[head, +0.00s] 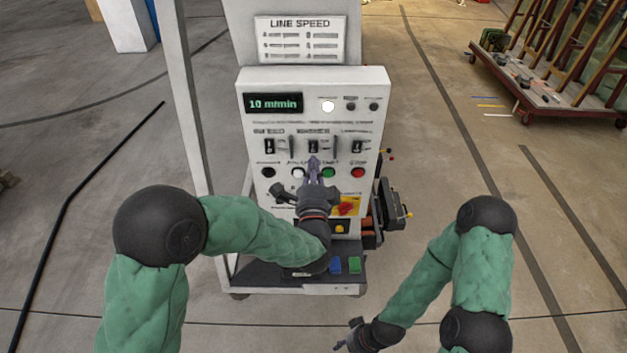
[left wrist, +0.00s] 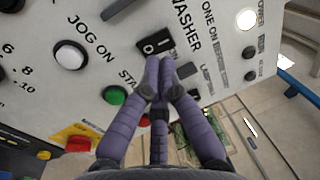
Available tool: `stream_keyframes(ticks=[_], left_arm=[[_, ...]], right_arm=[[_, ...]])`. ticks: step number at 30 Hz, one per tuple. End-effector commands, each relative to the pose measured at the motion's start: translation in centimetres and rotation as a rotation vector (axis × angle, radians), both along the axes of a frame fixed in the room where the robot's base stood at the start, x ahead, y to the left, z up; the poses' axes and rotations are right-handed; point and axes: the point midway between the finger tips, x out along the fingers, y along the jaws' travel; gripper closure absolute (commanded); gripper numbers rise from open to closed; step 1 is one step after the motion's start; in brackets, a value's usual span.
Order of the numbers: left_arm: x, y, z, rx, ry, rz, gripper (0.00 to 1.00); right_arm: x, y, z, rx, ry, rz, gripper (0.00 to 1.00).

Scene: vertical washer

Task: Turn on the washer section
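The control panel (head: 285,128) stands upright in front of me, with a row of three black rocker switches. The middle one, the washer switch (head: 313,146), also shows in the left wrist view (left wrist: 152,46), under the word WASHER and marked O and I. I cannot tell which way it is set. My left gripper (head: 313,167) has its purple fingertips drawn together just below this switch. In the left wrist view the tips (left wrist: 159,62) lie at its lower edge; contact is unclear. They hold nothing. My right gripper (head: 352,337) hangs low, away from the panel.
One panel lamp (head: 328,106) glows white, with two dark lamps beside it. The display (head: 273,103) reads 10 m/min. Black, white, green and red buttons sit below the switches. A red knob on yellow (head: 346,207) is lower right. A pale post (head: 181,95) stands left.

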Motion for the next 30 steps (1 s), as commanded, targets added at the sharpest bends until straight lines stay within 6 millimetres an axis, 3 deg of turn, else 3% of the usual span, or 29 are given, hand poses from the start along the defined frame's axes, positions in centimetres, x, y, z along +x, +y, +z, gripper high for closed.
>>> stream_keyframes(ticks=[3, 9, 23, 30], left_arm=[[1.7, 0.1, 0.4, 0.0, 0.001, 0.002, 1.0], [3.3, 0.0, 0.6, -0.001, 0.001, -0.001, 1.0], [3.6, 0.0, 0.7, -0.001, 0.004, -0.001, 1.0], [4.1, 0.0, 1.5, 0.001, 0.086, 0.0, 1.0]], right_arm=[[0.0, 0.0, 0.5, 0.0, 0.0, 0.0, 0.56], [0.0, 0.0, 0.7, 0.0, 0.0, 0.0, 0.56], [0.0, 0.0, 0.9, 0.0, 0.0, 0.0, 0.56], [0.0, 0.0, 3.4, 0.0, 0.0, 0.0, 0.56]])
